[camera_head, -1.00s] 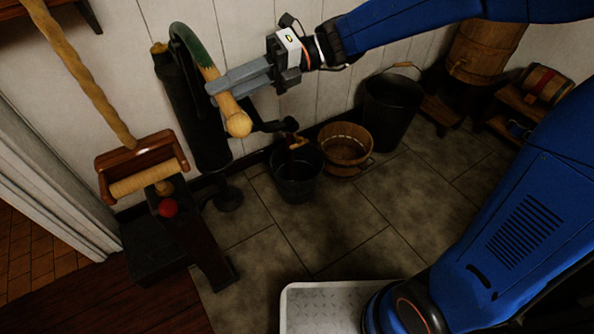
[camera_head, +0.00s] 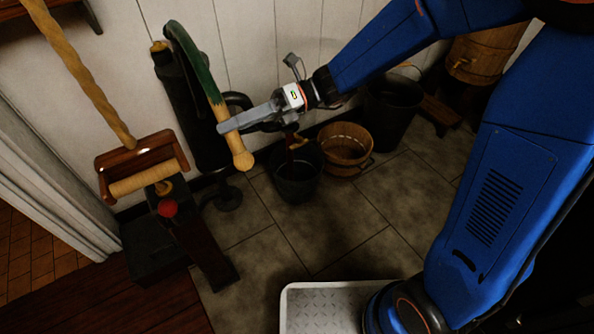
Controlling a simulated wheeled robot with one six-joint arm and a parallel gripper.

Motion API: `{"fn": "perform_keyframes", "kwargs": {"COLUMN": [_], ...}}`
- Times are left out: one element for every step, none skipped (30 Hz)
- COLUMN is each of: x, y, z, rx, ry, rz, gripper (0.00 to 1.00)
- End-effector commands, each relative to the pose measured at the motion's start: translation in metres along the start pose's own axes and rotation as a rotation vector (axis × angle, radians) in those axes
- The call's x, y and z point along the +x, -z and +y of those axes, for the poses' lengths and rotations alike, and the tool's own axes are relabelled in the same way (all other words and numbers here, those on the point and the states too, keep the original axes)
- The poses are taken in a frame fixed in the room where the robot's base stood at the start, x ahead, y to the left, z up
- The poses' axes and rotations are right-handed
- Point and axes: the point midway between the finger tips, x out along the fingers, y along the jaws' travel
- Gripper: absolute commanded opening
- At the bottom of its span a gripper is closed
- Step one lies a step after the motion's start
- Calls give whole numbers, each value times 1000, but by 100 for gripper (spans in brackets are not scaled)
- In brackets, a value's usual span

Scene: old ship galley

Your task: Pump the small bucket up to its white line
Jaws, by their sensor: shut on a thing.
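The hand pump (camera_head: 190,105) is a dark upright cylinder by the white wall. Its curved handle (camera_head: 196,68) is green above and pale wood below, ending in a round knob. My gripper (camera_head: 232,122) is shut on the handle's wooden part, above the knob. The small dark bucket (camera_head: 296,185) stands on the floor below the pump's spout. A reddish-brown vertical streak shows above and inside its mouth; I cannot tell whether it is water. The white line and the water level cannot be made out.
A wooden tub (camera_head: 346,163) stands right of the bucket, with a larger dark bucket (camera_head: 391,112) behind it. A wooden roller frame (camera_head: 140,165) and a red-knobbed stand (camera_head: 195,240) are at left.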

Motion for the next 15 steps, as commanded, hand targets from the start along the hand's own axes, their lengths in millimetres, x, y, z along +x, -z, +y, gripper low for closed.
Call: {"fn": "perform_keyframes", "kwargs": {"x": [0,0,0,0,0,0,0,1,1,2,2,3,4,5,6], "y": [3,3,3,3,3,3,3,4,5,6,7,9,10,11,13], "z": [0,0,0,0,0,0,0,-1,-5,-8,-12,-19,-24,-29,-36], "rx": [3,3,4,4,4,4,3,0,-10,-20,-34,-55,-74,-92,-115], "ry": [-1,-1,-1,-2,-2,-2,-2,-2,-3,-3,-3,-3,-3,-3,-3], "rz": [4,4,4,4,5,5,5,4,3,1,-1,-5,-8,-11,-15], "gripper": [0,0,0,0,0,0,0,0,0,0,0,0,0,0,0]}}
